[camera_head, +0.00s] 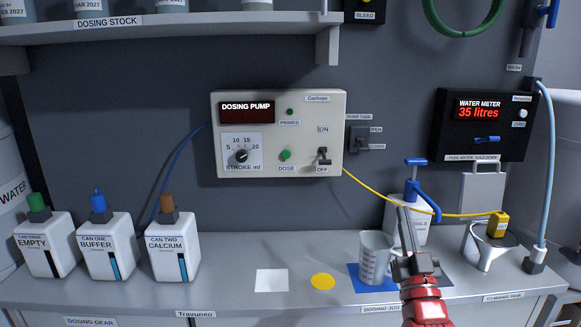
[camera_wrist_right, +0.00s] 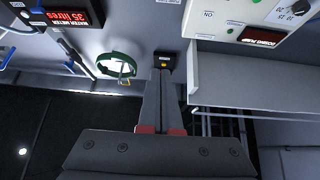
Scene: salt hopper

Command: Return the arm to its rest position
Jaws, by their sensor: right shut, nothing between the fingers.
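My right arm (camera_head: 427,305), red with a dark wrist, comes in from the bottom right over the bench front. Its gripper (camera_head: 404,212) points up, in front of the dosing jug area. The two dark fingers lie together in the right wrist view (camera_wrist_right: 161,75), with nothing between them. The clear measuring jug (camera_head: 374,260) stands on a blue mat (camera_head: 355,275) just left of the gripper. I cannot tell whether the gripper touches anything behind it. My left gripper is not in view.
The dosing pump (camera_head: 300,100) and water meter (camera_head: 485,143) hang on the wall. A blue-handled white container (camera_head: 397,228) and a funnel (camera_head: 488,262) with a yellow piece stand near the arm. Three cans, including the calcium can (camera_head: 173,255), stand left. The bench middle is mostly clear.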

